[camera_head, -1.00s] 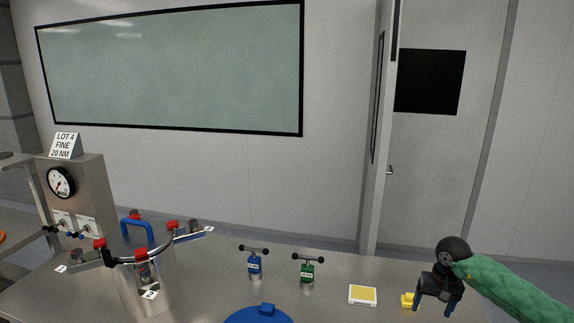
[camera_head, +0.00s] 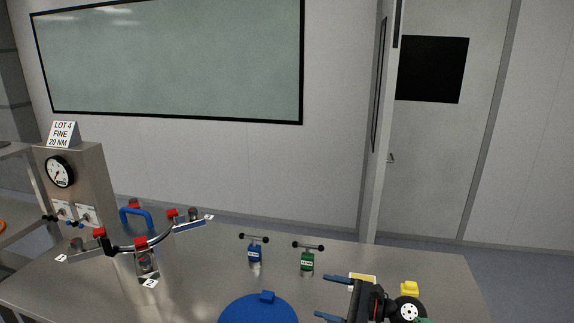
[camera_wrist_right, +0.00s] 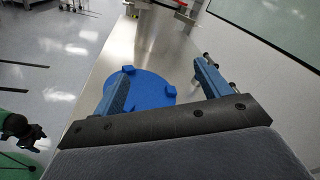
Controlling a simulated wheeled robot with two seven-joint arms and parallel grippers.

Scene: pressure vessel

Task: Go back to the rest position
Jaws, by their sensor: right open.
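My right gripper (camera_head: 328,297) is open and empty over the right front of the steel table (camera_head: 210,280). Its fingers point left, toward a blue round lid (camera_head: 255,312). In the right wrist view the two fingers of this gripper (camera_wrist_right: 160,80) are spread, with the lid (camera_wrist_right: 150,88) seen beyond and between them. A black gripper on a green arm, my left one (camera_wrist_right: 30,138), shows small at the left edge of the right wrist view, clear of the table. Its jaws are too small to judge, and it is outside the head view.
A blue-bodied tool (camera_head: 254,254) and a green-bodied tool (camera_head: 307,262) stand behind the lid. A yellow-topped tray (camera_head: 362,276) and a yellow block (camera_head: 409,288) lie near my right gripper.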

